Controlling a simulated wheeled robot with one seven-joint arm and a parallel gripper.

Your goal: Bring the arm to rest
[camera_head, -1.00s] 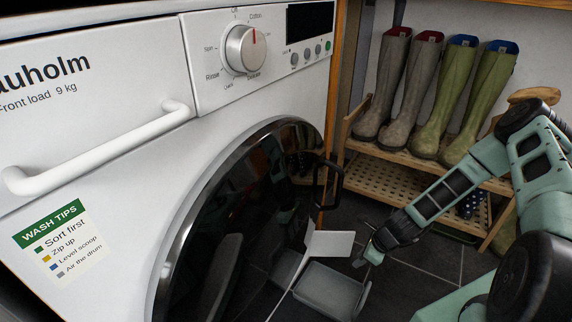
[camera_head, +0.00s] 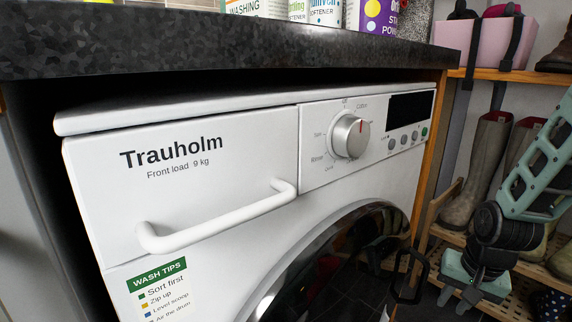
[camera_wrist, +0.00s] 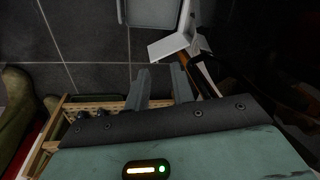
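My arm hangs at the right of the head view, with my gripper (camera_head: 454,301) pointing down in front of the wooden shoe rack. In the wrist view its two fingers (camera_wrist: 160,86) stand apart with nothing between them, over the dark tiled floor (camera_wrist: 85,40). The gripper is clear of the white washing machine (camera_head: 240,160), whose round door and bar handle (camera_head: 215,217) are to its left.
A rack (camera_head: 520,270) with boots (camera_head: 478,170) stands behind my arm. A dark worktop (camera_head: 230,45) with packets and bottles runs over the machine. A grey tray (camera_wrist: 150,12) and a white flap (camera_wrist: 170,48) show near the fingers in the wrist view.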

